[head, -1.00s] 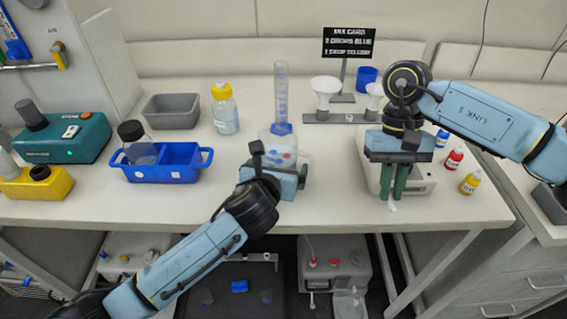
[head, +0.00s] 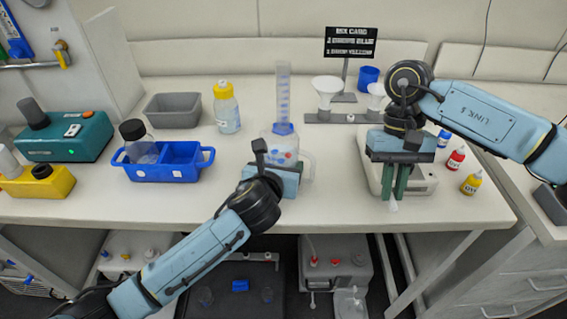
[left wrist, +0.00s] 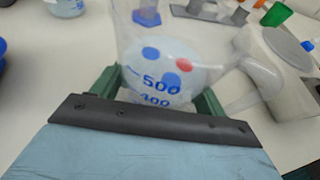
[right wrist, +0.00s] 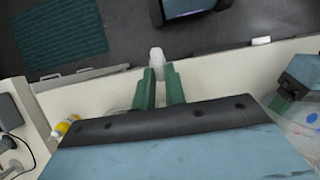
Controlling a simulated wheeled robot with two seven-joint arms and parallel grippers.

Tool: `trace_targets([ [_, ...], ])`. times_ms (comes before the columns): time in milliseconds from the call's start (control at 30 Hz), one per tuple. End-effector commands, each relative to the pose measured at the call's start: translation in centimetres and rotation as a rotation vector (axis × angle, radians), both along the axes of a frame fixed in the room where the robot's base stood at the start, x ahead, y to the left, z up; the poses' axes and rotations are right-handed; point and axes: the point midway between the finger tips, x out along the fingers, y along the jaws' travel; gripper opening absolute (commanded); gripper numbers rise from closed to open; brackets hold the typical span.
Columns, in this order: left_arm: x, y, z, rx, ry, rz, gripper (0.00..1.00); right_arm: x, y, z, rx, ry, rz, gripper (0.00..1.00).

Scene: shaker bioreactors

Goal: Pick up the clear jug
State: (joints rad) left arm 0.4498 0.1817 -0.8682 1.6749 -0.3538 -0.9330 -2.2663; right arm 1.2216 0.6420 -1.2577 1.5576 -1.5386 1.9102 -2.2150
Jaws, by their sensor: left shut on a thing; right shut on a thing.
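The clear jug (head: 284,144) has blue and red spots and a handle on its right side, and it is near the table's front middle. My left gripper (head: 272,172) is around it from the front. In the left wrist view, the jug (left wrist: 160,72) with its blue 500 mark is between the green fingers of my left gripper (left wrist: 158,98), shut on it. I cannot tell whether its base touches the table. My right gripper (head: 396,186) points down at the table's front right, shut on a small whitish piece (right wrist: 157,57) at its fingertips.
A clear graduated cylinder (head: 283,95) stands just behind the jug. A blue tray (head: 180,172) is to the left, with a yellow-capped bottle (head: 228,112) behind it. A white device (head: 423,182) is under my right gripper. Small dropper bottles (head: 456,160) stand at right.

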Motion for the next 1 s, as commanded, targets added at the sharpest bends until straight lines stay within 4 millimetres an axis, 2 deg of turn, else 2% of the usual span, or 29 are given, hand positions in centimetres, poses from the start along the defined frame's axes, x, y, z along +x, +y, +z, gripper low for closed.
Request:
trace_targets([
  [167,0.1,0.0,1.1,-0.002,-0.007,0.000,0.36,0.0,0.0,0.0,0.000,0.000,0.000,0.00],
  [500,0.1,-0.1,7.6,-0.002,-0.010,-0.002,0.36,0.0,0.0,0.0,0.000,0.000,0.000,0.00],
  [600,0.1,0.0,9.0,-0.002,-0.007,-0.001,0.36,0.0,0.0,0.0,0.000,0.000,0.000,0.00],
  [800,0.0,0.0,10.2,-0.001,-0.004,-0.001,0.36,0.0,0.0,0.0,0.000,0.000,0.000,0.00],
  [1000,0.0,0.0,10.2,-0.001,-0.003,-0.001,0.36,0.0,0.0,0.0,0.000,0.000,0.000,0.00],
])
